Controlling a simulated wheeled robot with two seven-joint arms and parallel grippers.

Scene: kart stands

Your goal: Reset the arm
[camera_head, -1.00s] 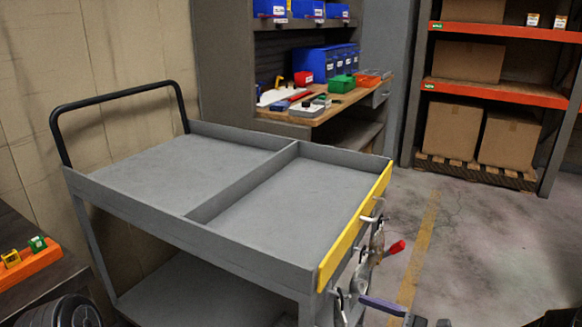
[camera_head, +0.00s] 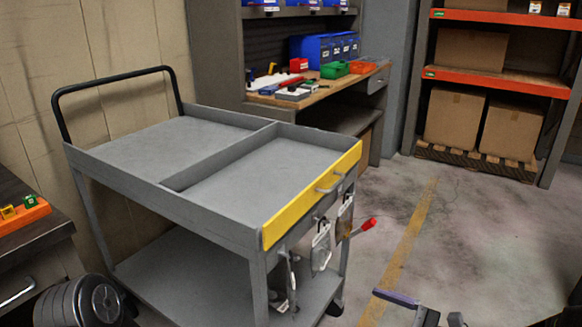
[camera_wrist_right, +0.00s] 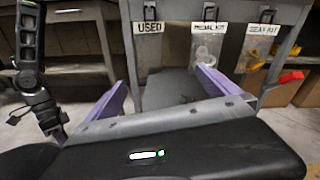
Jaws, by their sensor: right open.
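My right gripper (camera_wrist_right: 168,97) is open and empty in the right wrist view, its two purple fingers spread apart. In the head view one purple finger (camera_head: 397,299) shows low at the bottom, right of the grey cart (camera_head: 225,165). The gripper is apart from the cart, over the floor in the head view. The cart has a yellow front strip (camera_head: 310,196) with a handle, and tags and bags hang below it. The right wrist view shows a "USED" label (camera_wrist_right: 149,28) and two clear bags. I cannot make out my left gripper in either view.
A wooden workbench (camera_head: 312,92) with coloured bins stands behind the cart. Orange-beamed shelving (camera_head: 500,80) with cardboard boxes is at the back right. A dark table with an orange tray (camera_head: 24,215) stands at the left. The floor (camera_head: 480,250) right of the cart is clear.

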